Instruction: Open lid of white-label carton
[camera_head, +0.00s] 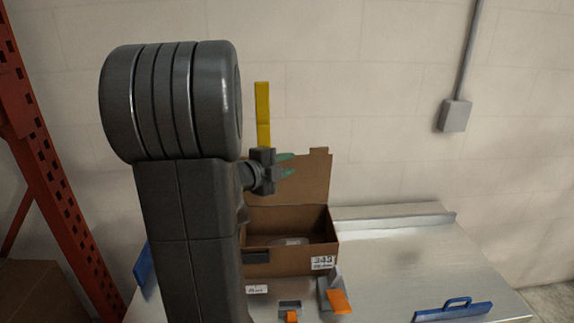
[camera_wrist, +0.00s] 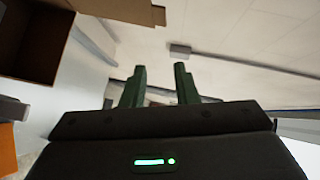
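The brown carton (camera_head: 285,263) stands on the metal table, with a white label (camera_head: 323,262) on its front at the right. Its lid (camera_head: 308,178) stands upright at the back, and the box is open at the top. Something pale lies inside. My arm hides the carton's left part. My gripper (camera_head: 289,165) is in front of the raised lid, above the box opening. Its green fingers are apart with nothing between them, as the wrist view (camera_wrist: 160,80) shows. In the wrist view the carton (camera_wrist: 30,45) is at the upper left, clear of the fingers.
The metal table (camera_head: 400,260) is mostly clear on the right, with a raised back ledge (camera_head: 392,217) and a blue handle (camera_head: 452,310) at its front. Orange-tipped parts (camera_head: 339,300) sit before the carton. A yellow strip (camera_head: 262,110) rises above my gripper. A red rack (camera_head: 45,150) stands left.

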